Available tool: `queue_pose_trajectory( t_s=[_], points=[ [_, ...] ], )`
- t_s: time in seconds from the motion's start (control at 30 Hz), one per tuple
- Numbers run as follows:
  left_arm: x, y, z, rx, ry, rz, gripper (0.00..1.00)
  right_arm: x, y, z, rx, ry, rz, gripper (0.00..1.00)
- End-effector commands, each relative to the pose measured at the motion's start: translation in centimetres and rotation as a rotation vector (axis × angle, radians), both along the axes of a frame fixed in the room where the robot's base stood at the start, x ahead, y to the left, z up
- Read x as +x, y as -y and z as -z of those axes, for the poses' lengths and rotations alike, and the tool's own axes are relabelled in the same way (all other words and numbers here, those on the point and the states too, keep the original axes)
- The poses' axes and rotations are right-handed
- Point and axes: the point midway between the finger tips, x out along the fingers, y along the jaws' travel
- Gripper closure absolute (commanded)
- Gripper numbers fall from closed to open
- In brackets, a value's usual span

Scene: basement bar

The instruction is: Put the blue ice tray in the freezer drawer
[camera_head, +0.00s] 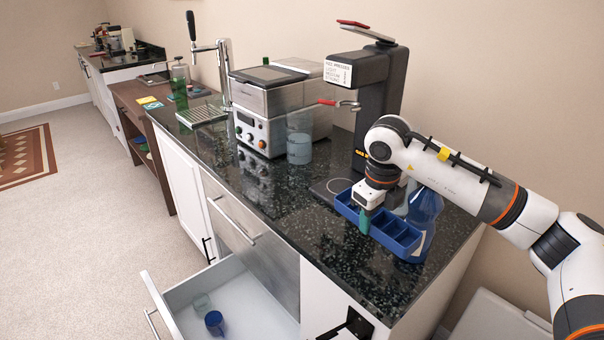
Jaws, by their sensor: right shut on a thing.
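The blue ice tray (408,246), long with several compartments, is at the right end of the dark speckled counter, tilted in the picture. My right gripper (364,222) is shut on its near side wall, with a teal fingertip part showing in front. I cannot tell whether the tray touches the counter. The open white drawer (262,306), which looks like the freezer drawer, is below the counter at the lower middle. A pale green cup (202,304) and a dark blue cup (214,323) are in it. My left gripper is not visible.
A translucent blue container (428,205) stands right behind the tray. A black press machine (374,95) is behind my right gripper. A steel coffee machine (268,105) and a clear pitcher (299,140) are further left. The drawer's right part is bare.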

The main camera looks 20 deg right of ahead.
Motion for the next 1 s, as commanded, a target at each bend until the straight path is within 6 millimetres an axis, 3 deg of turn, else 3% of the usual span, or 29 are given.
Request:
queue_pose_trajectory(
  t_s=[0.17,0.27,0.67,1.0],
  points=[
    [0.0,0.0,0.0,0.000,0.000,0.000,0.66,-0.2,-0.3,0.0,0.000,-0.001,-0.051,0.76],
    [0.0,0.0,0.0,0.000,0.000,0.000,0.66,-0.8,-1.1,0.7,0.000,-0.002,-0.188,0.76],
    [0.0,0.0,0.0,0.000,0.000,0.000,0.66,-5.4,-6.4,4.6,0.006,-0.001,-1.219,0.76],
    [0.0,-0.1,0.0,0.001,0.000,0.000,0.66,-10.7,-10.8,7.2,0.007,0.000,-2.170,0.76]
  ],
)
